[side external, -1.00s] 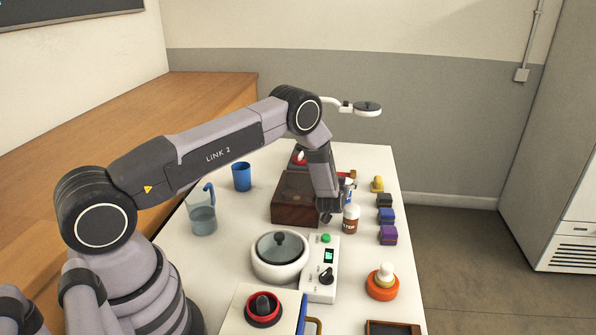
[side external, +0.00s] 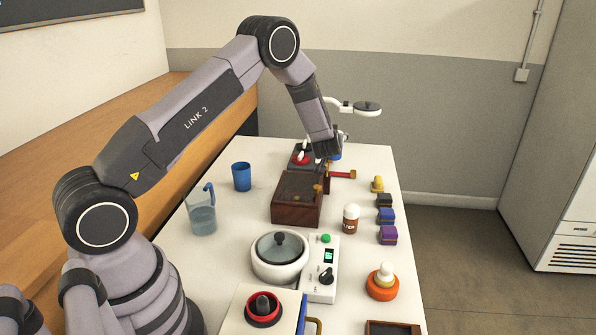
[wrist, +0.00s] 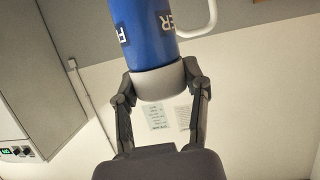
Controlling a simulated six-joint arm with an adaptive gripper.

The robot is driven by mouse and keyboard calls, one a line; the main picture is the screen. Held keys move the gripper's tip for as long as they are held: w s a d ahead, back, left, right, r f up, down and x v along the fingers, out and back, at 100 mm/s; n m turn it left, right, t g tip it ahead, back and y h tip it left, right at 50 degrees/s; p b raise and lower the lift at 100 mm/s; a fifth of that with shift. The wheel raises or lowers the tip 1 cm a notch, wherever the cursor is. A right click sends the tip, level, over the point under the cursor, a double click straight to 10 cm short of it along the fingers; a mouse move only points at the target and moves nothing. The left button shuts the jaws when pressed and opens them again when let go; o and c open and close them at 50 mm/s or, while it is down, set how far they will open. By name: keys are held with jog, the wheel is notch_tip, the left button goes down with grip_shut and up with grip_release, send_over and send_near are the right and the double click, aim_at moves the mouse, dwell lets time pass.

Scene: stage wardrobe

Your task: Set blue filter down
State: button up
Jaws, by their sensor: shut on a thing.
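The blue filter (wrist: 150,35) is a blue cylinder with white lettering and a white end, filling the top of the wrist view. My gripper (wrist: 160,80) is shut on its white end, one finger on each side. In the side external view, my gripper (side external: 328,148) is above the table's far part, behind the brown wooden box (side external: 296,213). Only a small blue patch of the filter (side external: 336,156) shows there, mostly hidden by my gripper. I cannot tell whether it touches anything below.
A red-topped dark device (side external: 300,157) stands behind the box, close to my gripper. A white arm with a round disc (side external: 368,107) reaches over the far end. A blue cup (side external: 241,177) stands left.

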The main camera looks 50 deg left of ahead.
jog(key=s+a+n+g+y, duration=0.35)
jog(key=s+a, duration=0.45)
jog(key=a, duration=0.3)
jog(key=s+a+n+g, duration=0.6)
jog(key=s+a+g, duration=0.1)
jog(key=s, duration=0.5)
jog(key=s+a+n+g, duration=0.5)
jog(key=s+a+g, duration=0.15)
jog(key=s, duration=0.55)
jog(key=shift+s+f, duration=0.1)
jog(key=shift+f, duration=7.5)
jog(key=o, duration=0.9)
jog(key=shift+f, duration=0.1)
